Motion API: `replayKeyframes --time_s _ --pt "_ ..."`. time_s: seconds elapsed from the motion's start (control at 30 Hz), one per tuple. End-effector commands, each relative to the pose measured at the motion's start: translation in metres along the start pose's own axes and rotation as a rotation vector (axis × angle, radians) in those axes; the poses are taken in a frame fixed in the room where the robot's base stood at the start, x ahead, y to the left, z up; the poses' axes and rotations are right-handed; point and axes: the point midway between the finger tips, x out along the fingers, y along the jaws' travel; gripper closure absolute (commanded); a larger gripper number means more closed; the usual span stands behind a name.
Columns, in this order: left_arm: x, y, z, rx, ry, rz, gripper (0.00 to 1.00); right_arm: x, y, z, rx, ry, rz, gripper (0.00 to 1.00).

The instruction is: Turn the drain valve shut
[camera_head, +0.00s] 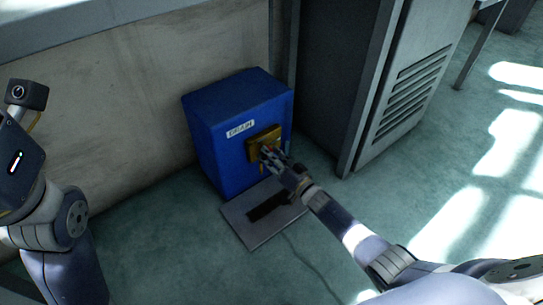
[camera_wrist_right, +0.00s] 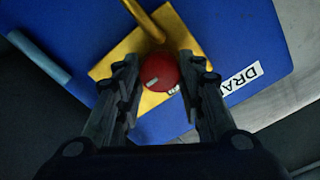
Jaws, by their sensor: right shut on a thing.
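The drain valve is on the front of a blue box (camera_head: 215,160) with a white label reading "DRAIN" (camera_head: 240,129). It has a yellow plate (camera_head: 252,147), and in the right wrist view a yellow bar (camera_wrist_right: 146,20) and a round red knob (camera_wrist_right: 165,75) show over the plate. My right gripper (camera_head: 268,153) is at the valve, and in the wrist view its two fingers are on either side of the red knob, shut on it. The fingers hide part of the valve in the head view. My left arm shows at the left edge; its gripper is out of view.
A flat grey plate with a dark slot (camera_head: 240,228) lies on the floor before the box. A grey cabinet with vents (camera_head: 405,90) stands close at the right. A wall (camera_head: 120,110) is behind the box. The green floor (camera_head: 440,190) at the right is clear.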

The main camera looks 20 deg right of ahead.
Motion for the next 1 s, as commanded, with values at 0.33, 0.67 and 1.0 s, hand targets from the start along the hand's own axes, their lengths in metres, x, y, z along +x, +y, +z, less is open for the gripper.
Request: replayKeyframes --time_s 0.33,0.67,1.0 --pt "0.0 0.0 0.0 0.0 0.0 0.0 0.6 0.0 0.0 -0.001 0.001 0.001 0.001 0.44" --pt "-0.001 -0.001 0.001 0.001 -0.004 -0.003 0.6 -0.007 0.001 0.0 -0.001 0.001 0.001 0.44" --pt "-0.001 -0.001 0.0 0.0 -0.002 -0.002 0.6 -0.061 0.001 0.001 0.0 -0.001 0.001 0.44"
